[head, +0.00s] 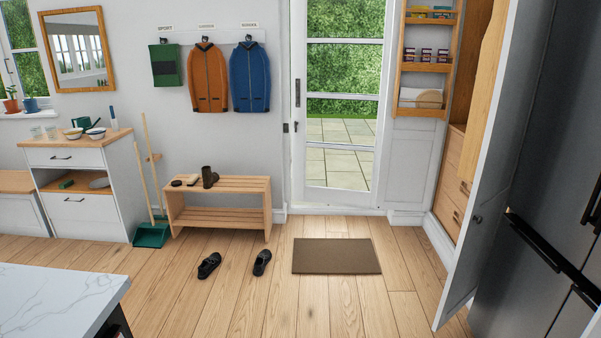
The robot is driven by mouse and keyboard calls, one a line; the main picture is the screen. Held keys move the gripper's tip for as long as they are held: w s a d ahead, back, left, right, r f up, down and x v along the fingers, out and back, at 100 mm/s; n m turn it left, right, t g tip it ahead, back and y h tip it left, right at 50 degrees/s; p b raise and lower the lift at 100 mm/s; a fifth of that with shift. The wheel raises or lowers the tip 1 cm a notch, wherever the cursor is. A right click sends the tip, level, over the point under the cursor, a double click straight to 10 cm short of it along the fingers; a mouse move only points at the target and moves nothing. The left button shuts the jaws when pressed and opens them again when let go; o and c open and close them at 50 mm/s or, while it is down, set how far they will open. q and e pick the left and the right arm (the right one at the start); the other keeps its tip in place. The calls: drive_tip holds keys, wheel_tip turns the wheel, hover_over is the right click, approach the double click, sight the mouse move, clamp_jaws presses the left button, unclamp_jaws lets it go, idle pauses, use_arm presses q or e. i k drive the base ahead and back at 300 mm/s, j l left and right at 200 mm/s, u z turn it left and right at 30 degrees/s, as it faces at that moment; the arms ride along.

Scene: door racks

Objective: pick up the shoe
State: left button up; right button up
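Two dark shoes lie apart on the wooden floor in front of the bench. The left shoe (209,265) is angled, and the right shoe (262,262) lies a little to its right. A brown boot (208,177) stands on top of the wooden bench (250,186), with small dark items (185,181) beside it that are too small to identify. Neither of my grippers shows in the head view.
A brown doormat (336,256) lies before the glazed door. A marble-topped counter (50,295) fills the lower left. An open cabinet door (475,190) and a dark fridge (540,180) stand at the right. A green dustpan (151,235) sits left of the bench. Floor around the shoes is clear.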

sight(264, 258)
drive_tip(key=i, duration=1.75)
drive_tip(key=i+j+u, duration=0.1)
drive_tip(key=i+u, duration=0.35)
drive_tip(key=i, duration=0.45)
drive_tip(key=i+l+u, duration=0.25)
drive_tip(key=i+u, duration=0.2)
drive_tip(key=i, duration=0.45)
drive_tip(key=i+j, duration=0.05)
